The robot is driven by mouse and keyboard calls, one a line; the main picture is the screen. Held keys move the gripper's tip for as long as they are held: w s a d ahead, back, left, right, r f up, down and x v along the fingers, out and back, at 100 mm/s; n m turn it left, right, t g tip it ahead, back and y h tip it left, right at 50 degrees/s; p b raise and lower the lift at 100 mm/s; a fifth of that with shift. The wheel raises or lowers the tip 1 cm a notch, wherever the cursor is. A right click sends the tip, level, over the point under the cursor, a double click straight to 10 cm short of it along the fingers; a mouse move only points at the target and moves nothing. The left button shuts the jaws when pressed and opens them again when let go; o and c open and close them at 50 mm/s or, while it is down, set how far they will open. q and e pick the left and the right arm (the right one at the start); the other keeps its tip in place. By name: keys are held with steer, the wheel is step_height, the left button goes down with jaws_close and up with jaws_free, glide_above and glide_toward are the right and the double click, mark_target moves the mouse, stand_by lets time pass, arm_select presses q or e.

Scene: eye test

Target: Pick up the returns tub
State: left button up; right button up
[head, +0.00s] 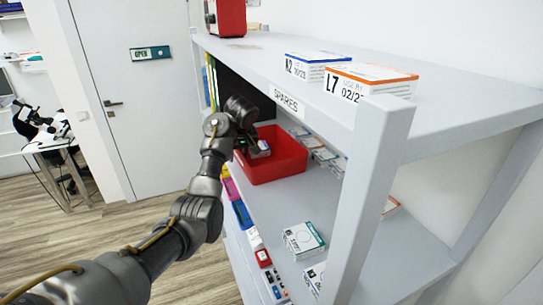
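A red open tub (275,173) stands on the middle shelf of the grey shelving unit, below the SPARES label. No writing is readable on it. My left arm reaches in from the lower left, and my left gripper (252,148) is at the tub's left side, over its near left rim. The arm's wrist covers part of the tub's left edge. My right gripper is not in view.
The top shelf (450,92) is just above the tub and a post (372,190) stands at the right. A white and green box (303,240) and several small boxes share the middle shelf. A red device (230,17) stands on top. A closed door (150,125) is behind.

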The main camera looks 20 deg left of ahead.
arm_select(q)
jaws_close()
steer(key=shift+r, duration=0.15)
stand_by(0.4)
